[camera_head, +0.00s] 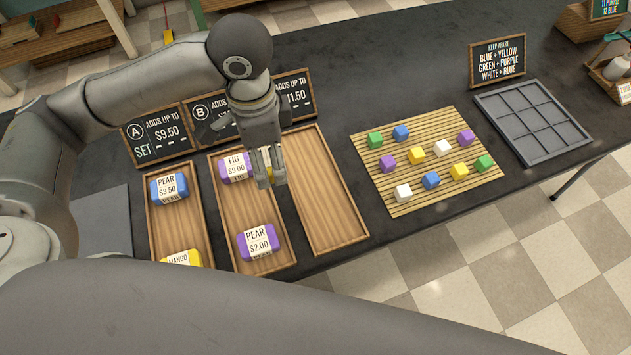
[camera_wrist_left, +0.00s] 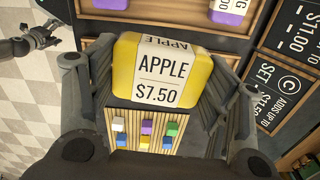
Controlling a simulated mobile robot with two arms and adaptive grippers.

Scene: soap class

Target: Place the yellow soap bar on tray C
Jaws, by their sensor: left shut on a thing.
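My left gripper (camera_head: 268,172) is shut on a yellow soap bar (camera_wrist_left: 125,66), labelled APPLE $7.50 on a white wrap. In the head view the bar is mostly hidden by the fingers. The gripper is above the divide between tray B (camera_head: 233,207) and tray C (camera_head: 335,200), the rightmost wooden tray. Tray C looks empty. Another yellow bar, MANGO (camera_head: 194,258), lies in tray A (camera_head: 158,228). My right gripper (camera_wrist_left: 42,37) seems to show at the upper left of the left wrist view, its jaw state unclear.
Tray B has purple FIG (camera_head: 236,168) and PEAR (camera_head: 259,241) bars; tray A also has a blue PEAR bar (camera_head: 169,188). Price signs (camera_head: 154,135) stand behind the trays. A slatted mat (camera_head: 395,205) with colored cubes and a grey grid tray (camera_head: 532,120) are at right.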

